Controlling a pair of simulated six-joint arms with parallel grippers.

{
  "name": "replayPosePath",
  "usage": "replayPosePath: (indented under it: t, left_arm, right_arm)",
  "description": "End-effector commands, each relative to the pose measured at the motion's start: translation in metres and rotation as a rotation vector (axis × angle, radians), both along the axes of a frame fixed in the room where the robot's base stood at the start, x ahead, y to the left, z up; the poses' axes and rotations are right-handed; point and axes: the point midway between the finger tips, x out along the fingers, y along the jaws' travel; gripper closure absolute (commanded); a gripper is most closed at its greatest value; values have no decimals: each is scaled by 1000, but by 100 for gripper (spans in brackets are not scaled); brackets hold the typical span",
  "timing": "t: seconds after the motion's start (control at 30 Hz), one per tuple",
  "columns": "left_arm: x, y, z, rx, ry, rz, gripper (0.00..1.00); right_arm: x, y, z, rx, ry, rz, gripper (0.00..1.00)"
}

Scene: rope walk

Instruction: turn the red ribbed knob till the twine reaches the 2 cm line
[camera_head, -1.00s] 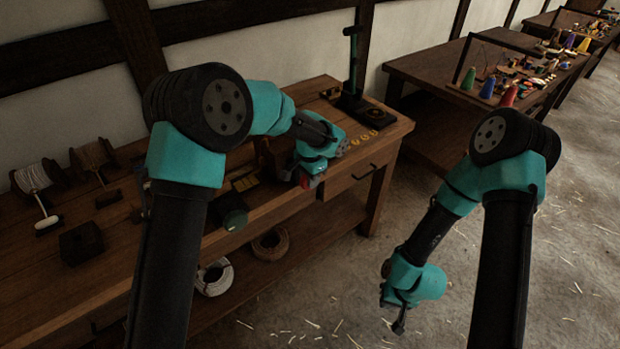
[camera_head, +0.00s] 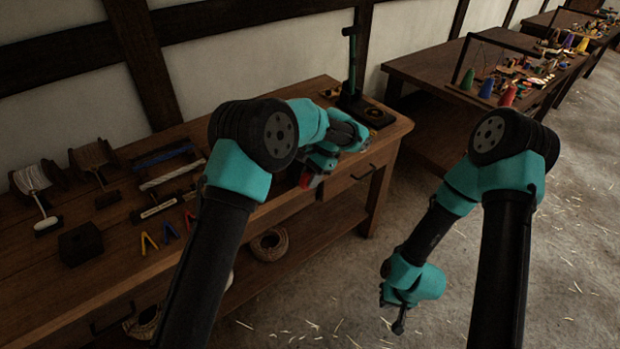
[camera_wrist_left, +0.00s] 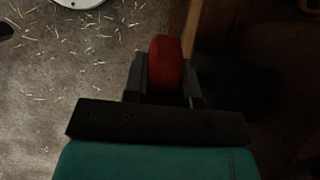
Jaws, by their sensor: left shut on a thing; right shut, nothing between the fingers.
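The red knob (camera_head: 310,180) shows small at the front edge of the workbench, mostly covered by my left wrist. In the left wrist view the red knob (camera_wrist_left: 166,62) sits between the two dark fingers. My left gripper (camera_wrist_left: 166,76) is shut on it, and the ribs are too dark to make out. In the head view my left gripper (camera_head: 308,176) is at the bench's front edge. My right gripper (camera_head: 398,322) is shut and empty, hanging low over the floor, well away from the bench. I cannot see the twine's end or the 2 cm line.
The workbench (camera_head: 120,262) carries spools (camera_head: 36,178), a dark block (camera_head: 81,244) and coloured V-shaped pieces (camera_head: 170,232). A dark upright stand (camera_head: 353,70) is at its far right end. A coil (camera_head: 270,245) lies on the lower shelf. The floor (camera_head: 480,270) around my right gripper is open.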

Motion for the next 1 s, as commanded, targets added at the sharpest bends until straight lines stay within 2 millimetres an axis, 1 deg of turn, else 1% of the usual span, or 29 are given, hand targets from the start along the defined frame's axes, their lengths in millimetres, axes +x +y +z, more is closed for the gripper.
replayPosePath:
  t: [0.23, 0.67, 0.7, 0.93, 1.0]
  left_arm:
    - [0, -1, -1, 67, 52, 0, 98]
    - [0, 0, 0, 77, 59, 0, 98]
    - [0, 0, 0, 77, 59, 0, 71]
    - [0, 0, 0, 76, 58, 0, 49]
    - [0, 0, 0, 76, 58, 0, 49]
  right_arm:
    - [0, 0, 0, 0, 0, 0, 100]
    - [0, 0, 0, 0, 0, 0, 100]
    - [0, 0, 0, 0, 0, 0, 100]
    - [0, 0, 0, 0, 0, 0, 100]
    - [0, 0, 0, 0, 0, 0, 100]
